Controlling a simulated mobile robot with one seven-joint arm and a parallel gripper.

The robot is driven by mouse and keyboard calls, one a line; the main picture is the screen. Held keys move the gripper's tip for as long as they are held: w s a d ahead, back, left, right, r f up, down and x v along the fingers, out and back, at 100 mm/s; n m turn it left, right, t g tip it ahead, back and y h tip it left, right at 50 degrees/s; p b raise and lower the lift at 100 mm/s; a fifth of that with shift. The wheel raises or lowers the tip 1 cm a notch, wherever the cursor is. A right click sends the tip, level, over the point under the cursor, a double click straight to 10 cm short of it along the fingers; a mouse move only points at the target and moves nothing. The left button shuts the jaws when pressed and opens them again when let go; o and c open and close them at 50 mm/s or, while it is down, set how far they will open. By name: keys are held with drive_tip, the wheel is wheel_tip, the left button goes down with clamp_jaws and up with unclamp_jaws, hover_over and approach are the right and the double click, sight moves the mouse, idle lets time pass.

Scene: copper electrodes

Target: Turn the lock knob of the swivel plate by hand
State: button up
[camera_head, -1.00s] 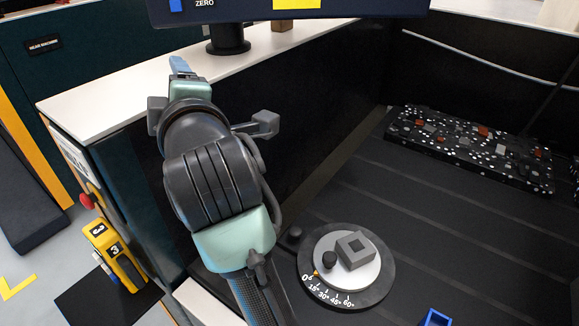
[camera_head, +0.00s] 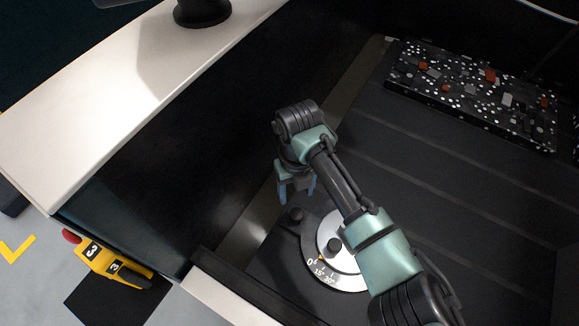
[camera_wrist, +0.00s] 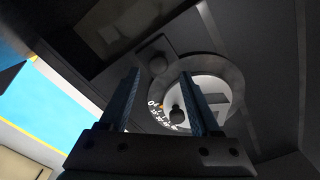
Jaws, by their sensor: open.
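The swivel plate (camera_head: 322,238) is a dark disc with a pale inner face and an angle scale; my arm covers part of it in the head view. A small dark knob (camera_head: 296,214), apparently the lock knob, sits just outside its rim. A second dark knob (camera_head: 333,246) stands on the pale face. My gripper (camera_head: 297,193) is open and empty, pointing down just above and behind the outer knob. In the wrist view the outer knob (camera_wrist: 157,64) appears between the fingertips (camera_wrist: 160,72), with no contact visible. The plate (camera_wrist: 233,72) lies beyond.
A dark wall and a pale ledge (camera_head: 110,90) stand left of the plate. A speckled slab (camera_head: 470,90) with debris lies at the back right. The grooved dark bed (camera_head: 480,210) is clear between. A yellow control box (camera_head: 105,262) hangs outside, at lower left.

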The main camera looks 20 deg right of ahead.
sight(297, 212)
drive_tip(key=shift+s, duration=0.4)
drive_tip(key=shift+s+f+b, duration=0.6)
drive_tip(key=shift+s+b, duration=0.1)
drive_tip(key=shift+b, duration=0.3)
drive_tip(key=f+b, duration=0.1)
drive_tip(key=f, duration=0.1)
drive_tip(key=w+f+b, duration=0.1)
drive_tip(key=shift+f, duration=0.35)
drive_tip(key=shift+s+f+b, duration=0.3)
drive_tip(key=shift+f+b, duration=0.5)
drive_tip(key=shift+b, duration=0.2)
drive_tip(key=shift+w+f+b, duration=0.2)
drive_tip(key=shift+f+b, duration=0.05)
drive_tip(key=shift+b, duration=0.05)
drive_tip(key=shift+w+f, duration=0.1)
drive_tip(key=shift+f, duration=0.05)
drive_tip(key=c, duration=1)
